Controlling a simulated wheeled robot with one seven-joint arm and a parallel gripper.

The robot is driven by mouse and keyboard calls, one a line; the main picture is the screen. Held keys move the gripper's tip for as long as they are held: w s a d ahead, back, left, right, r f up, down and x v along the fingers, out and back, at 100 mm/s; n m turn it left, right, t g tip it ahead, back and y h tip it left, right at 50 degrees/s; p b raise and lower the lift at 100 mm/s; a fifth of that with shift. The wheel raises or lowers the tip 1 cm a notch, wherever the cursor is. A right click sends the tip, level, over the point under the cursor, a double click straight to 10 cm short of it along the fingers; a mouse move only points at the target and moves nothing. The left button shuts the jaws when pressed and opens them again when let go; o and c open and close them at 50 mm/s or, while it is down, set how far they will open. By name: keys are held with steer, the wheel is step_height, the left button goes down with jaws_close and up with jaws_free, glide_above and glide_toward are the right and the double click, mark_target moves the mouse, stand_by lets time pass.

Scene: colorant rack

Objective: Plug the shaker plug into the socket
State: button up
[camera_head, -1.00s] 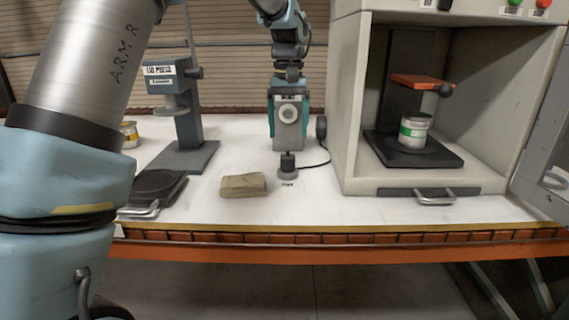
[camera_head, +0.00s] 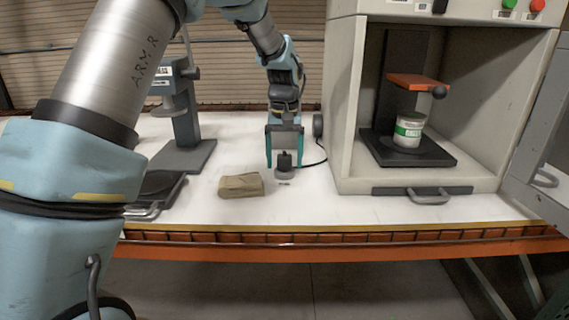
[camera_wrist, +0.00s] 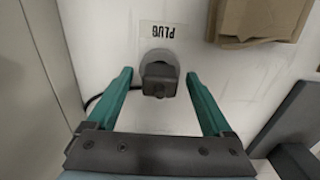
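The dark shaker plug (camera_head: 285,159) stands upright on a round grey base (camera_head: 285,174) on the white bench. A black cable runs from it to the right, towards the shaker cabinet. My gripper (camera_head: 284,164) points down with its teal fingers open, one on each side of the plug. In the wrist view the plug (camera_wrist: 160,80) lies between the open fingertips (camera_wrist: 158,75), with gaps on both sides. A dark round fitting (camera_head: 318,125) is on the cabinet's left side; I cannot tell whether it is the socket.
The grey shaker cabinet (camera_head: 345,110) stands right, its door open, with a can (camera_head: 408,130) inside. A PLUG label (camera_wrist: 163,30) lies by the base.

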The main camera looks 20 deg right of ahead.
jaws_close()
stand_by(0.5)
